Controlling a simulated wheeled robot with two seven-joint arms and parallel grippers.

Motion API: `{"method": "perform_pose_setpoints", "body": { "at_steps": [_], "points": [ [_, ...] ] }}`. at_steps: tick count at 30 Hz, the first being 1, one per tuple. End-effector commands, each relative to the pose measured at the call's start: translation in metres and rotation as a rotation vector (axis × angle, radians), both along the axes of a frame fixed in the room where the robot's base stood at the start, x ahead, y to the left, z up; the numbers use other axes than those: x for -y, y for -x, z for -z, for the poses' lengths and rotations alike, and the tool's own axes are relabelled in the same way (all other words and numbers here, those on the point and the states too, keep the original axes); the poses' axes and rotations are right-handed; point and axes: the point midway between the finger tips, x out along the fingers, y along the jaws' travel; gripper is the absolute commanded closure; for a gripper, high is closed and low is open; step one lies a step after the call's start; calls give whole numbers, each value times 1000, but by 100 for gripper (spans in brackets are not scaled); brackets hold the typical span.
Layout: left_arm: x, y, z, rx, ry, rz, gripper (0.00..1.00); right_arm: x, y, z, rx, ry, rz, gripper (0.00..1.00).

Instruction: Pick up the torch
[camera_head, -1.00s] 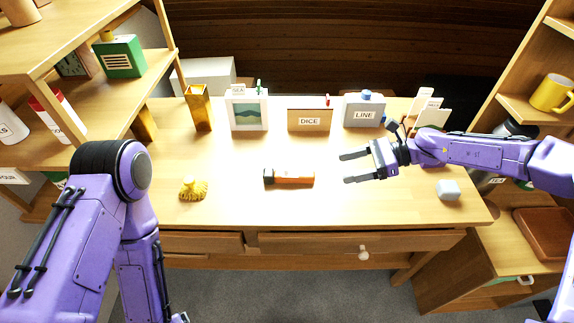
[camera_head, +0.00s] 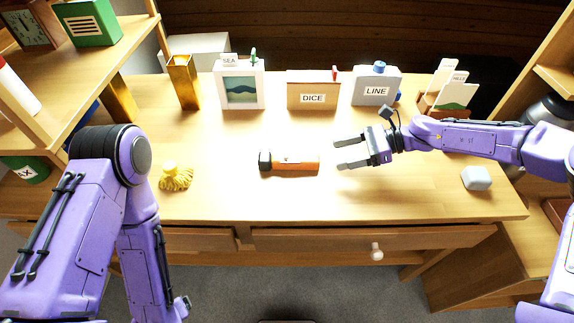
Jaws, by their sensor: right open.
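The torch (camera_head: 292,162) is orange with a black head at its left end. It lies on its side on the wooden desk (camera_head: 240,205), near the middle. My right gripper (camera_head: 338,154) is open and empty just right of the torch's right end, with its fingers pointing left toward it. A small gap shows between the fingertips and the torch. My left arm hangs at the left, in front of the desk; its end (camera_head: 184,306) is low near the bottom edge, and its jaws cannot be made out.
A yellow tufted object (camera_head: 175,177) lies left of the torch, and a grey block (camera_head: 476,178) lies at the right. Shelves flank the desk.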

Motion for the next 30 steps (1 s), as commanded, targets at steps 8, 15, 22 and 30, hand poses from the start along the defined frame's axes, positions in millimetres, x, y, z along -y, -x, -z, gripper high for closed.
{"method": "perform_pose_setpoints", "body": {
  "at_steps": [8, 15, 22, 30],
  "points": [
    [0, 0, -6, 0, 0, 0, 17, -40, 0, 14, -3, 1, -3, 32],
    [0, 0, -15, 0, 0, 0, 17, -79, -6, 26, -2, 1, -2, 32],
    [0, 0, -15, 0, 0, 0, 17, -85, -6, 30, -1, 0, -1, 32],
    [0, 0, -14, 0, 0, 0, 17, -85, -6, 30, -1, 0, -1, 93]
  ]
}}
